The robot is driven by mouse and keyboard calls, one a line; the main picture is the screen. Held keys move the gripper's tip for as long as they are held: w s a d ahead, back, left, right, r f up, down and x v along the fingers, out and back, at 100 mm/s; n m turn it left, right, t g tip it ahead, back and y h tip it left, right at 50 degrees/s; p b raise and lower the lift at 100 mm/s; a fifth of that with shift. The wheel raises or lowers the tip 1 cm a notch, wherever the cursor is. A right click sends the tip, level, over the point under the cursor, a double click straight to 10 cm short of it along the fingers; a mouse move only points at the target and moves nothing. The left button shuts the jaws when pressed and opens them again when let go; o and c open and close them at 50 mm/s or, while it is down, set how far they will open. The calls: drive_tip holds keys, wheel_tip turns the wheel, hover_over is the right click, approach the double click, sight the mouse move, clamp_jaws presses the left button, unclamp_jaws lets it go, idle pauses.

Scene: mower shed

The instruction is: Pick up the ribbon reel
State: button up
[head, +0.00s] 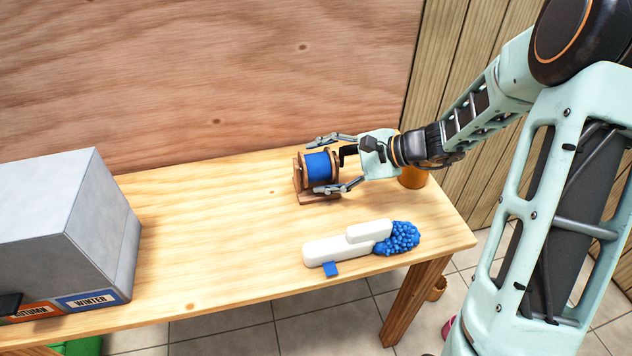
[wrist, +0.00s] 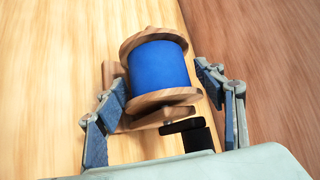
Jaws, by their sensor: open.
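The ribbon reel (head: 318,167) is a wooden spool wound with blue ribbon. It sits in a small wooden stand (head: 318,197) near the back of the table. In the wrist view the reel (wrist: 158,75) fills the upper middle. My gripper (head: 322,165) reaches in from the right with its fingers spread on either side of the reel. In the wrist view, my gripper's fingers (wrist: 163,82) are open, one left and one right of the reel. Whether either finger touches the reel is hard to tell.
A grey box (head: 60,230) with season labels stands on the left of the table (head: 215,240). A white object with a blue beaded end (head: 348,243) lies in front of the reel. An orange-brown cup (head: 412,178) stands behind my wrist. A wooden wall rises behind the table.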

drive_tip(key=shift+r, duration=0.1)
drive_tip(key=c, duration=1.1)
drive_tip(key=shift+c, duration=0.2)
